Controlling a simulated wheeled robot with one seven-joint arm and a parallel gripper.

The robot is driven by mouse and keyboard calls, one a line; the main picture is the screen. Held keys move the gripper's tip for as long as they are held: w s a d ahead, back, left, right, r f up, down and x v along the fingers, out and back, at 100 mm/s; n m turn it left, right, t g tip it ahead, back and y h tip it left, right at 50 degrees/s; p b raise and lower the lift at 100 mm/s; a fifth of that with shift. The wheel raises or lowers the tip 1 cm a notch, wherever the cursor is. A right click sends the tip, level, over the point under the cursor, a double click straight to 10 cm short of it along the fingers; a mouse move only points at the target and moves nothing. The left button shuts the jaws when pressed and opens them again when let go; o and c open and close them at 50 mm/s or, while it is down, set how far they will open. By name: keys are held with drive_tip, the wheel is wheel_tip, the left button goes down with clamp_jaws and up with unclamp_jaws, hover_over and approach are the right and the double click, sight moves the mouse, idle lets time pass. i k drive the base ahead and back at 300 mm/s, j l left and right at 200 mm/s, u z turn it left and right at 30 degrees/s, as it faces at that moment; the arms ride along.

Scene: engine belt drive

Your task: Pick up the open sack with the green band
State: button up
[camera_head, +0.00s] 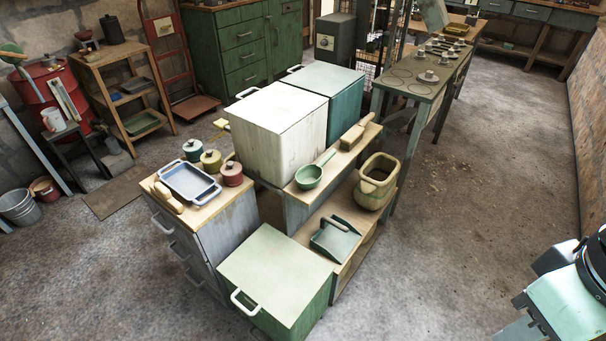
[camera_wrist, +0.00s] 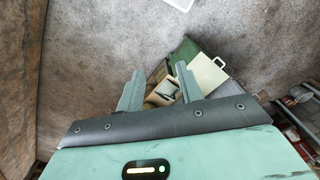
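I cannot make out a sack with a green band for certain in either view. In the head view part of my arm shows at the lower right, clear of the furniture.
A white box (camera_head: 278,125) and a teal box (camera_head: 337,92) stand on the central unit, with a green ladle (camera_head: 308,176) and brush (camera_head: 355,135) beside them. A green dustpan (camera_head: 335,238) lies on the lower shelf. A green chest (camera_head: 277,270) stands in front. The floor at right is open.

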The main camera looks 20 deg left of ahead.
sight(375, 185)
drive_tip(key=i+l+u, duration=0.15)
drive_tip(key=u, duration=0.25)
drive_tip(key=i+l+u, duration=0.2)
drive_tip(key=u, duration=0.2)
drive_tip(key=i+l+u, duration=0.25)
drive_tip(key=u, duration=0.15)
drive_tip(key=i+l+u, duration=0.1)
drive_tip(key=l+u, duration=0.3)
drive_tip(key=i+l+u, duration=0.1)
drive_tip(key=l+u, duration=0.2)
drive_tip(key=u, duration=0.15)
drive_tip(key=l+u, duration=0.4)
drive_tip(key=l, duration=0.9)
